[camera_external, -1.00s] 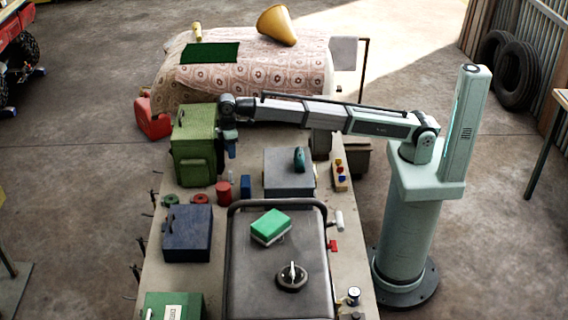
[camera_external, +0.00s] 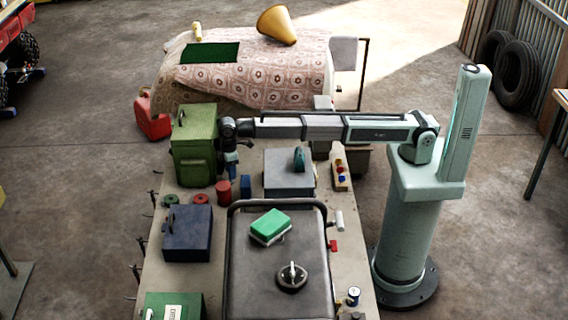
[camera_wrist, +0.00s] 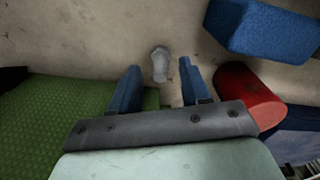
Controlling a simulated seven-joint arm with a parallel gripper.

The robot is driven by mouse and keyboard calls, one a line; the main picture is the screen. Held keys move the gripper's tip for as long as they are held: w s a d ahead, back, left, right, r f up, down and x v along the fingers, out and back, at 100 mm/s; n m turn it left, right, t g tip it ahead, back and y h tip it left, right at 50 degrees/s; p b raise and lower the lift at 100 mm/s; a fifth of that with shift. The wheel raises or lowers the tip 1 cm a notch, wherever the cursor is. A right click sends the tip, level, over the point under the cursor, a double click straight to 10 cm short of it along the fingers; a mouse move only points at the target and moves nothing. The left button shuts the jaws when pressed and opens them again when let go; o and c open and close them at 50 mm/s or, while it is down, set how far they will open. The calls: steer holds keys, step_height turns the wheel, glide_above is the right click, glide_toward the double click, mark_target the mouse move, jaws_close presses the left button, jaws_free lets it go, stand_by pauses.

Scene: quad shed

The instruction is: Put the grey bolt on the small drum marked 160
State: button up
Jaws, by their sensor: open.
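A small pale grey piece, which looks like the bolt (camera_wrist: 160,60), lies on the bench top in the wrist view, just ahead of and between my fingertips. My gripper (camera_wrist: 159,78) is open, its two blue fingers apart with nothing held. In the external view my gripper (camera_external: 231,172) points down beside the green cabinet, low over the bench; the bolt cannot be made out there. A red drum (camera_external: 223,193) stands just below my gripper in that view and close to the right finger in the wrist view (camera_wrist: 246,95). I can read no 160 on any drum.
A green cabinet (camera_external: 195,150) stands close left of my gripper. A blue block (camera_external: 246,187) and a grey box (camera_external: 288,175) stand to its right. A dark blue box (camera_external: 187,233) and small red and green round pieces (camera_external: 200,199) are nearer the camera.

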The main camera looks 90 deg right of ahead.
mark_target(231, 181)
step_height(231, 181, down, 3)
steer(key=shift+f, duration=0.2)
steer(key=shift+w, duration=0.1)
jaws_close()
